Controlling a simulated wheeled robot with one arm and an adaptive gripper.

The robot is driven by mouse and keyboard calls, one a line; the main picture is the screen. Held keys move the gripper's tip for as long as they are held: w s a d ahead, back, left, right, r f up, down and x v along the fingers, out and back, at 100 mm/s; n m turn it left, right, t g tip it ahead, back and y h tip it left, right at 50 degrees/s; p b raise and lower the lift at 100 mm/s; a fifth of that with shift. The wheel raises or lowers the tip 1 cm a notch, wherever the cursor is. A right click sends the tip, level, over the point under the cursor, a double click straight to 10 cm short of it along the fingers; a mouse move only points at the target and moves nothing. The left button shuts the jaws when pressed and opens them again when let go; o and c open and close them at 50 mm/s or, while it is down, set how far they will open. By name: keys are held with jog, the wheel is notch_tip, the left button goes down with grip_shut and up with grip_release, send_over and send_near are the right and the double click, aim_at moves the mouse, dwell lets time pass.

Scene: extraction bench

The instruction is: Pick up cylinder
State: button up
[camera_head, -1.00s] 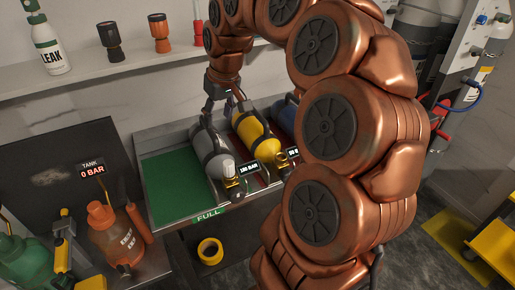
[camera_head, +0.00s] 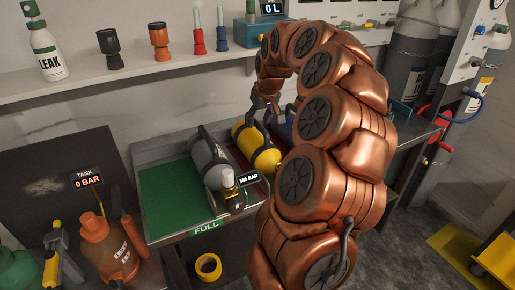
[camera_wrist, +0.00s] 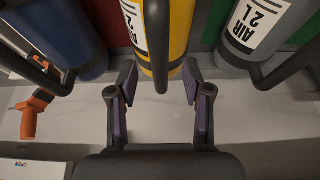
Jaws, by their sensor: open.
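A yellow cylinder (camera_head: 250,140) with a dark handle lies in the tray (camera_head: 163,200) between a grey cylinder (camera_head: 206,158) and a blue cylinder (camera_head: 284,131), which my arm partly hides. My gripper (camera_head: 262,108) is at the far end of the yellow cylinder. In the wrist view, my gripper (camera_wrist: 158,92) is open, its two fingers on either side of the yellow cylinder's end (camera_wrist: 180,30) and handle. I cannot tell whether they touch it. The blue cylinder (camera_wrist: 55,25) is at left there, and the grey cylinder (camera_wrist: 262,30), labelled AIR 2 L, at right.
The tray's left, green part is bare. A shelf (camera_head: 120,82) behind holds a LEAK bottle (camera_head: 47,55) and several small fittings. An orange bottle (camera_head: 108,250) stands at lower left near a TANK 0 BAR display (camera_head: 87,180). A yellow tape roll (camera_head: 208,267) lies below the tray.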

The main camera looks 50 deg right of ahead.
aim_at(258, 122)
jog(key=x, duration=0.3)
jog(key=shift+f, duration=0.1)
jog(key=shift+f, duration=0.25)
dwell(0.6)
grip_shut()
dwell(0.5)
jog(key=shift+r, duration=0.1)
